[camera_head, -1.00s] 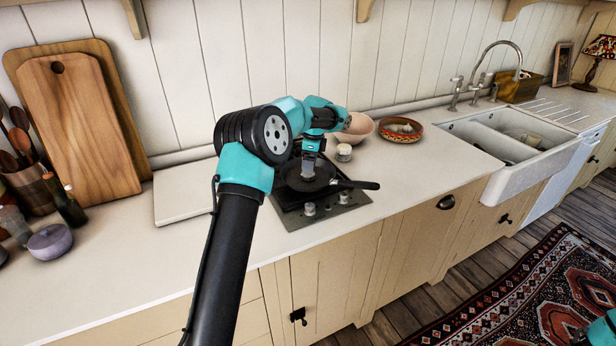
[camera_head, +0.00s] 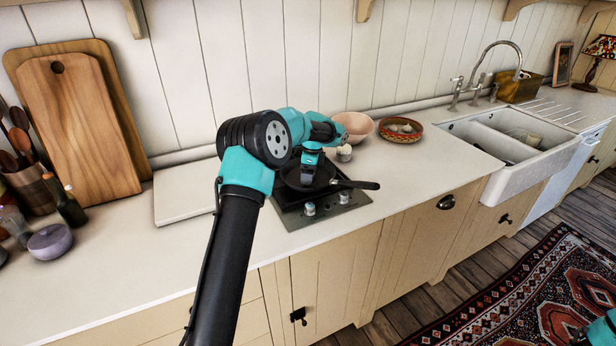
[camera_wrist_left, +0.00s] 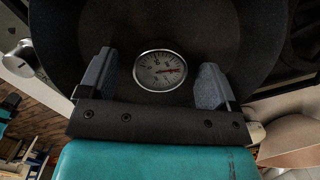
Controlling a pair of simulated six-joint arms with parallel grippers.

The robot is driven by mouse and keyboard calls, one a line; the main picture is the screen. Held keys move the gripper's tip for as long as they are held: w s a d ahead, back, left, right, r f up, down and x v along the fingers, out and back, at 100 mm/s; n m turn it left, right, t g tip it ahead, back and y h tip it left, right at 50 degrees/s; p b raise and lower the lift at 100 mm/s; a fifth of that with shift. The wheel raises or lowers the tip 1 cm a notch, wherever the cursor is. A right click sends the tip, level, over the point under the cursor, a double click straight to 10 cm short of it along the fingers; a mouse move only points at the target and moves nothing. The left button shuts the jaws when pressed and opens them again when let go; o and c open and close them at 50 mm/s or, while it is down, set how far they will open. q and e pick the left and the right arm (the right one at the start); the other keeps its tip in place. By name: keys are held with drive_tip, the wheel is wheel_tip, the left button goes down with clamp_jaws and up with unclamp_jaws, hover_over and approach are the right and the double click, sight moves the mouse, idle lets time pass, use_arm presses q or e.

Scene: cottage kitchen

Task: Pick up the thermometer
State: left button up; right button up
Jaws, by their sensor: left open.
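The thermometer (camera_wrist_left: 160,71) is a round white dial with a red needle and a metal rim. In the left wrist view it lies in the dark frying pan (camera_wrist_left: 105,27), between the two finger pads of my left gripper (camera_wrist_left: 155,80). The fingers are apart, with a gap on each side of the dial. In the head view my left gripper (camera_head: 308,180) points down over the pan (camera_head: 322,180) on the hob, and the thermometer is hidden there.
The pan handle (camera_head: 358,184) sticks out to the right. A small jar (camera_head: 344,153), a pink bowl (camera_head: 353,127) and a patterned bowl (camera_head: 401,130) stand behind and right of the hob (camera_head: 330,209). A pale board (camera_head: 184,190) lies left. The front counter is clear.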

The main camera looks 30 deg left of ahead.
use_arm(q)
drive_tip(key=shift+c, duration=0.2)
drive_tip(key=c, duration=1.1)
drive_tip(key=shift+o, duration=0.2)
drive_tip(key=shift+r, duration=0.1)
drive_tip(key=shift+r, duration=1.55)
drive_tip(key=shift+s+d+r, duration=0.1)
drive_tip(key=shift+s+r, duration=0.05)
drive_tip(key=shift+r, duration=0.05)
drive_tip(key=s+d, duration=0.2)
drive_tip(key=s, duration=0.2)
drive_tip(key=s+d+r, duration=0.1)
drive_tip(key=s+d, duration=0.2)
drive_tip(key=s, duration=0.2)
drive_tip(key=s+d, duration=0.3)
drive_tip(key=s, duration=0.1)
drive_tip(key=shift+s+d+r, duration=0.1)
drive_tip(key=shift+s+r, duration=0.05)
drive_tip(key=shift+s, duration=0.05)
